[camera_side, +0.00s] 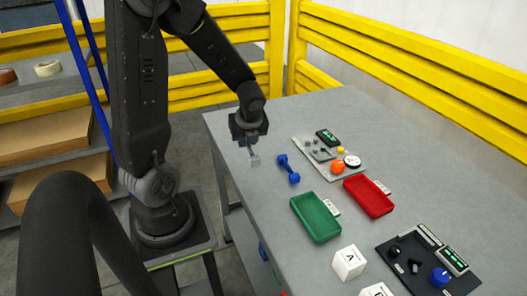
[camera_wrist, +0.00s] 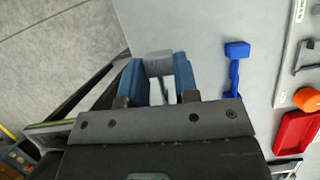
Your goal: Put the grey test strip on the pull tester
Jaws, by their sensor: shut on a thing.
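My gripper (camera_side: 251,146) hangs over the far left part of the grey table. It is shut on the grey test strip (camera_side: 254,161), which sticks out below the fingers. In the wrist view the strip (camera_wrist: 158,63) shows between the two blue fingers (camera_wrist: 160,80). A light grey plate with small posts, an orange knob and a dark display (camera_side: 328,157) lies to the right of my gripper. A black panel with a blue knob and a display (camera_side: 429,262) lies at the near right. I cannot tell for sure which one is the pull tester.
A blue dumbbell-shaped piece (camera_side: 288,169) lies between my gripper and the grey plate. A green tray (camera_side: 316,238), a red tray (camera_side: 387,210) and a white lettered cube (camera_side: 348,263) stand nearer. Yellow rails (camera_side: 420,70) run behind the table.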

